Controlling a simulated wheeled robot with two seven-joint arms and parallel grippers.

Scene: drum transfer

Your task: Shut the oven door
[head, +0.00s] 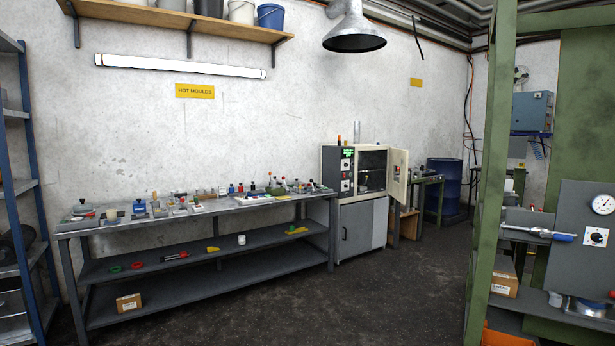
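The oven (357,172) stands against the back wall on a grey cabinet (361,227), just right of the long workbench. Its front shows a control strip with a green display on the left and a dark chamber on the right. The oven door (397,178) is cream-coloured with a small window and stands open, swung out to the right side of the chamber. The chamber's contents are too small to tell. Neither of my grippers shows in the head view.
A long metal workbench (190,216) with many small tools runs along the wall. A blue drum (445,188) stands beyond the oven. A green frame (487,180) rises at right, near a gauge panel (585,240). A blue shelf rack (30,170) is at left. The middle floor is clear.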

